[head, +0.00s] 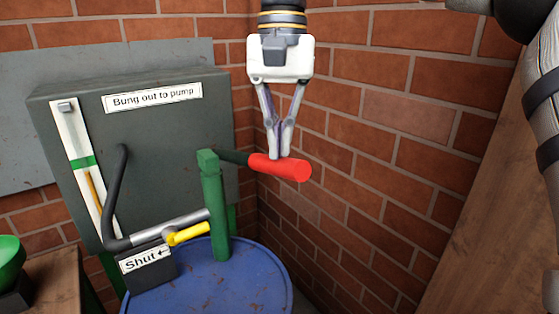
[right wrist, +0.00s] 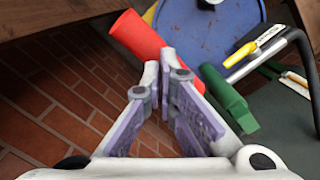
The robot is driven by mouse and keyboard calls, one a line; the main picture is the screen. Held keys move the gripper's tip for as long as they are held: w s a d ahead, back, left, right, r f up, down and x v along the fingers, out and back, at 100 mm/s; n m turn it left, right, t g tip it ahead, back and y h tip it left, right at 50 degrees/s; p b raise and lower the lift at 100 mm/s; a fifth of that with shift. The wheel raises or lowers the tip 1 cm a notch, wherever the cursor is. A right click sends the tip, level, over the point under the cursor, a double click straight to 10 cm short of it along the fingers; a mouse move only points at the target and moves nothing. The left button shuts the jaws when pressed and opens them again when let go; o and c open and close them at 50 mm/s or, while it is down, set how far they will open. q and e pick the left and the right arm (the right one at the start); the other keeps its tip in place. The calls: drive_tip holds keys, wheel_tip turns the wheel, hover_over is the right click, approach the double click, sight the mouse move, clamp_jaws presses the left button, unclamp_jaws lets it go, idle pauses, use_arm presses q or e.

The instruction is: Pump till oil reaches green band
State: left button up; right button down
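The pump is a green post (head: 216,205) on a blue drum (head: 250,265), with a red handle (head: 290,167) sticking out right. My right gripper (head: 279,157) comes down from above with its fingers together, tips at the top of the red handle; I cannot tell whether they touch it. In the right wrist view the handle (right wrist: 138,38) lies beyond the fingertips, not between them. A white gauge (head: 70,125) on the grey tank (head: 165,140) has a green band (head: 83,162). The yellow oil column (head: 94,190) tops out just below it. My left gripper is out of view.
A label (head: 153,98) on the tank reads "Bung out to pump". A yellow lever (head: 188,234) sits on the pipe (head: 165,228), beside a block (head: 146,260) marked "Shut" with an arrow. Brick wall (head: 385,120) stands close behind. A green bowl (head: 8,258) is at left.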

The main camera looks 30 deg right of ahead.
sight(280, 165)
drive_tip(key=shift+f, duration=2.25)
drive_tip(key=shift+w+d+r, duration=0.25)
drive_tip(key=shift+w+d, duration=0.25)
drive_tip(key=shift+w, duration=0.1)
drive_tip(key=shift+w+d+r, duration=0.25)
drive_tip(key=shift+w+d, duration=0.2)
drive_tip(key=shift+w, duration=0.15)
wheel_tip(280, 165, up, 12)
drive_tip(key=shift+w+d, duration=0.35)
drive_tip(key=shift+w, duration=0.1)
